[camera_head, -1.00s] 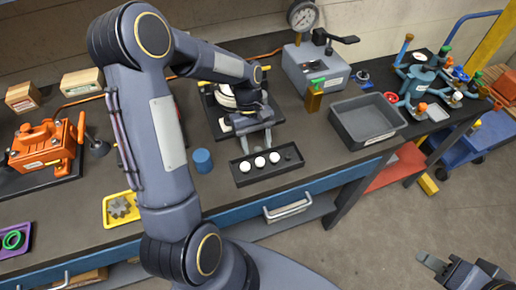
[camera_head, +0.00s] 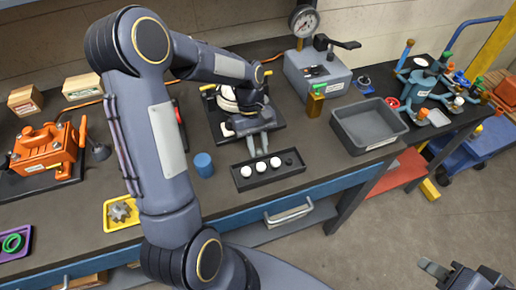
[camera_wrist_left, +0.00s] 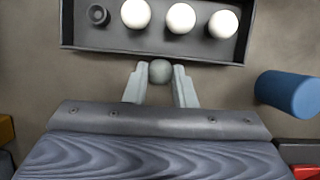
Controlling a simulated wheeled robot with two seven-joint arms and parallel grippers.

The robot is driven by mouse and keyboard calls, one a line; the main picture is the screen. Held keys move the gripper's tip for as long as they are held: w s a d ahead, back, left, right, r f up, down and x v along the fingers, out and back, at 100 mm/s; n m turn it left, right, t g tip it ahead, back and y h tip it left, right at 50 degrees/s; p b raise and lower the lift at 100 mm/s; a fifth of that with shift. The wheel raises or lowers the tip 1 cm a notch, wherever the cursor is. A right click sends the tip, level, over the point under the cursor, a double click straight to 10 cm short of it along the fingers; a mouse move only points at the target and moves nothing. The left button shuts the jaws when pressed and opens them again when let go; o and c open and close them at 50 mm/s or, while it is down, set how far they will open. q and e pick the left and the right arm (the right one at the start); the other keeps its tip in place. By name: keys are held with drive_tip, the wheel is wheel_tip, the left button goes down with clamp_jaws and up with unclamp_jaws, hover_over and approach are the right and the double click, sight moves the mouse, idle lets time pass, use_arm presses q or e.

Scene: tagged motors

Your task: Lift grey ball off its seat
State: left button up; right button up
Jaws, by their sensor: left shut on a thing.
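My left gripper (camera_head: 258,148) reaches down in front of the white-and-dark device at the back of the bench. In the left wrist view the gripper (camera_wrist_left: 160,82) is shut on a small grey ball (camera_wrist_left: 160,71), with one pale finger on each side of it. The ball cannot be made out in the head view. My right gripper (camera_head: 434,268) is at the lower right, over the floor, far from the bench objects; its jaw gap is unclear.
A black tray (camera_head: 268,179) with three white balls (camera_head: 261,166) and an empty-looking dark seat (camera_head: 289,161) lies just in front of the left gripper. A blue cylinder (camera_head: 203,165) stands left of the tray. A grey bin (camera_head: 352,146) stands to the right.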

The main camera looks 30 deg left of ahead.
use_arm(q)
drive_tip(key=s+d+r, duration=0.1)
drive_tip(key=r, duration=0.1)
drive_tip(key=s+r+b, duration=0.1)
drive_tip(key=s+r, duration=0.1)
drive_tip(key=r, duration=0.1)
drive_tip(key=s+d+r, duration=0.1)
drive_tip(key=r, duration=0.2)
drive_tip(key=shift+s+d, duration=0.25)
drive_tip(key=shift+d, duration=0.1)
drive_tip(key=s+d+r+p, duration=0.2)
drive_tip(key=s+d+r, duration=0.2)
drive_tip(key=s+r, duration=0.2)
drive_tip(key=shift+s+d+r, duration=0.3)
drive_tip(key=shift+s+r, duration=0.1)
drive_tip(key=shift+s, duration=0.4)
